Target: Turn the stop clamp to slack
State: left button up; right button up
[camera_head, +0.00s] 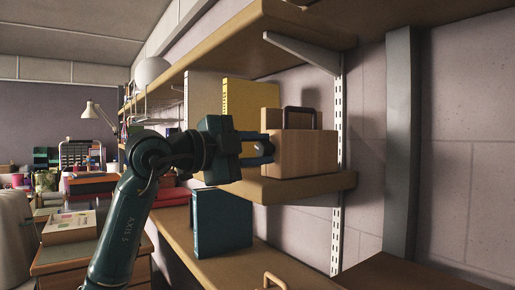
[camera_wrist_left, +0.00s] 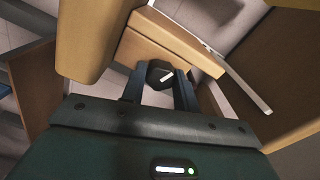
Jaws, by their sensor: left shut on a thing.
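My left gripper (camera_head: 266,149) reaches in from the left to the wooden box (camera_head: 308,153) on the middle shelf. In the left wrist view, my left gripper (camera_wrist_left: 160,88) is shut on a small dark knob (camera_wrist_left: 159,71) with a white pointer mark, which I take for the stop clamp. The pointer slants up to the right in that view. The knob sits by a pale wooden face (camera_wrist_left: 150,47). In the head view the fingers hide most of the knob, and I cannot read any slack marking. My right gripper is in neither view.
A yellow box file (camera_head: 246,103) stands behind my left gripper on the middle shelf (camera_head: 300,188). A dark frame (camera_head: 300,117) stands behind the wooden box. A teal binder (camera_head: 222,222) is on the lower surface. The upper shelf (camera_head: 285,25) overhangs; a grey post (camera_head: 400,140) stands right.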

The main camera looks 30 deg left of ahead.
pick_arm(q)
jog(key=shift+n+p, duration=0.3)
jog(key=shift+n, duration=1.7)
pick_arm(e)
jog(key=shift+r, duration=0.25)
pick_arm(q)
jog(key=o, duration=1)
jog(key=b+v, duration=0.3)
jog(key=v, duration=1)
jog(key=shift+s, duration=0.1)
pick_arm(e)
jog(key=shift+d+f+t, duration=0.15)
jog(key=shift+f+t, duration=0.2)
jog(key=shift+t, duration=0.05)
